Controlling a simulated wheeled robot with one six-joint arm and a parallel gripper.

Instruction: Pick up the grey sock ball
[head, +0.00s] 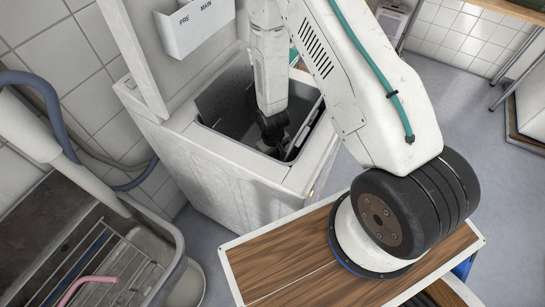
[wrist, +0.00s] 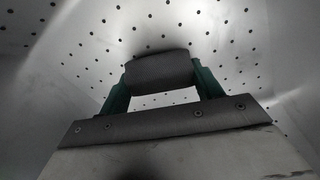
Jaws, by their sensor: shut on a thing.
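The grey sock ball (wrist: 158,70) is dark grey and sits between the two green fingers of my gripper (wrist: 160,82) in the wrist view. The fingers press on it from both sides, so my gripper is shut on it. Behind it is the pale metal wall of a drum with many small holes. A dark shadow lies along the ball's far edge; I cannot tell whether it touches the metal. In the head view my arm reaches down into the open top of a white washing machine (head: 215,170). The sock ball cannot be made out there.
The machine's raised lid (head: 140,60) and a white detergent tray (head: 195,22) stand close to my arm. A sink (head: 165,240) with a wire rack and a pink hose is at lower left. A wooden-topped surface (head: 275,270) is in front. Grey floor is open at right.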

